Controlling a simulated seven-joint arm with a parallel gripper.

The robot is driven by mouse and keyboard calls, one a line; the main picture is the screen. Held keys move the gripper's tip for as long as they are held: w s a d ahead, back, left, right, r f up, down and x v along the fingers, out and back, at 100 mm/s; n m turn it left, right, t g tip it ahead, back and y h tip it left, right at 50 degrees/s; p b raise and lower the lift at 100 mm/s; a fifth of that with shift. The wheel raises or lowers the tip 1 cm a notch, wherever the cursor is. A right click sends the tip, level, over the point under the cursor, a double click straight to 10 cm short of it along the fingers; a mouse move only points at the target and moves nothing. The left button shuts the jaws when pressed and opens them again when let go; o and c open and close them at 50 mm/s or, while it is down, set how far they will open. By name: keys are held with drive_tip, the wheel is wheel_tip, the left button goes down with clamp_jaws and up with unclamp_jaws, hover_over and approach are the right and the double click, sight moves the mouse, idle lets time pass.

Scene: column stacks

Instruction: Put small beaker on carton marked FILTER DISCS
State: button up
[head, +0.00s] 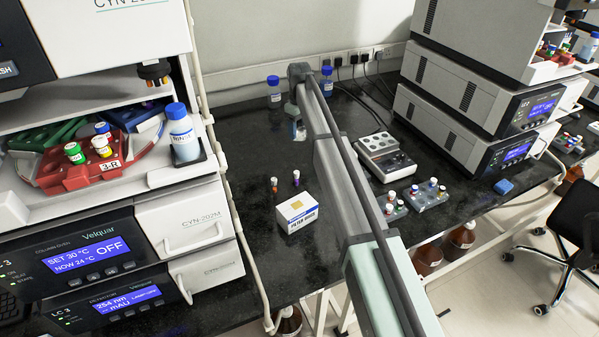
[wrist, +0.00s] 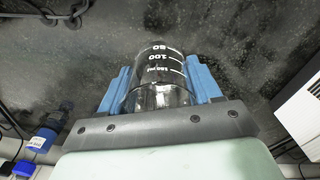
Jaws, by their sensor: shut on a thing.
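The small beaker (wrist: 160,78) is clear glass with white volume marks. It sits between the two blue fingers of my gripper (wrist: 163,88) in the wrist view, and the fingers are shut on it. In the head view my gripper (head: 297,128) is at the back of the bench, and the beaker (head: 299,136) shows only small and partly hidden there. The carton marked FILTER DISCS (head: 298,213) is a white box with a blue band and a yellow patch on top. It stands on the dark bench nearer the camera, apart from my gripper, with its top bare.
Two small vials (head: 296,178) stand just behind the carton. Blue-capped bottles (head: 274,92) stand near the back wall. A grey device (head: 385,157) and vial racks (head: 428,195) are right of my arm. Instrument stacks flank the bench. Bare bench (head: 250,150) lies left of my arm.

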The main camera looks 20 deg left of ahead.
drive_tip(key=s+a+r, duration=0.2)
drive_tip(key=s+r, duration=0.2)
wheel_tip(320, 180, up, 3)
hover_over(297, 205)
drive_tip(key=shift+f, duration=5)
drive_tip(key=shift+f, duration=0.15)
drive_tip(key=o, duration=1.1)
wheel_tip(297, 205, up, 12)
drive_tip(key=shift+r, duration=0.2)
